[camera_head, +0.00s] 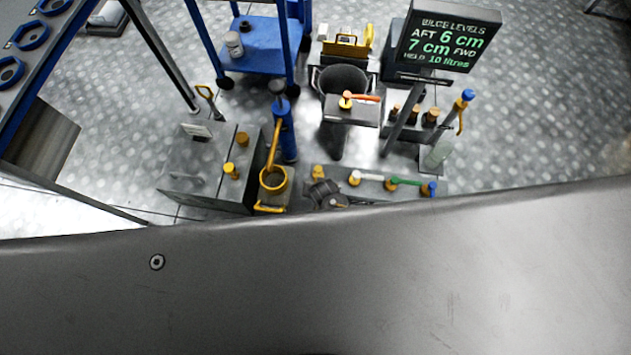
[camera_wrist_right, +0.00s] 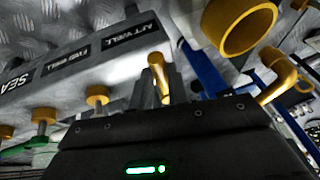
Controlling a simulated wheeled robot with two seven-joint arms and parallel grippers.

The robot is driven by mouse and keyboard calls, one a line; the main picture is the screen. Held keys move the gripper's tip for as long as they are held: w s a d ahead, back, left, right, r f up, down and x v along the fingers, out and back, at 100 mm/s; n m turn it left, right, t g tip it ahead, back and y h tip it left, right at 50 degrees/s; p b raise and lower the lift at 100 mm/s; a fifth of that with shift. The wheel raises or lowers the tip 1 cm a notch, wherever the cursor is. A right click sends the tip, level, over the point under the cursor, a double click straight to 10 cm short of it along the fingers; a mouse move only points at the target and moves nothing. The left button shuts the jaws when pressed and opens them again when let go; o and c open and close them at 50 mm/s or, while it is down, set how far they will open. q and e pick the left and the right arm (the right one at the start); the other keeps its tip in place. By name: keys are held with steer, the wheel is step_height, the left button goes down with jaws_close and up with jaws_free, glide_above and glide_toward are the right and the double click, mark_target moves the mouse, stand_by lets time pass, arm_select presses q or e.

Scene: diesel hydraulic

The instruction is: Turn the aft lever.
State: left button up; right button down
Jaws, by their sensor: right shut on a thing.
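The aft lever's yellow hub (camera_wrist_right: 156,62) stands beside the AFT WELL label in the right wrist view. My right gripper (camera_wrist_right: 168,88) is shut on the aft lever there; the dark gripper body hides most of the lever. In the head view, the valve manifold (camera_head: 345,188) carries a yellow hub (camera_head: 318,171) at its left end, with a dark part that looks like my right gripper (camera_head: 325,192) just below it. A white lever (camera_head: 370,177) and a green lever (camera_head: 406,182) stand to its right. My left gripper is not in view.
A blue hand pump with a yellow handle (camera_head: 273,145) stands close left of the manifold. A grey tank (camera_head: 205,165) is further left. A pedestal with an orange lever (camera_head: 362,98) stands behind.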

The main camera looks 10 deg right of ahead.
steer(key=shift+a, duration=0.15)
stand_by(0.3)
steer(key=c, duration=1.3)
jaws_free()
steer(key=shift+w, duration=0.1)
steer(key=shift+c, duration=0.2)
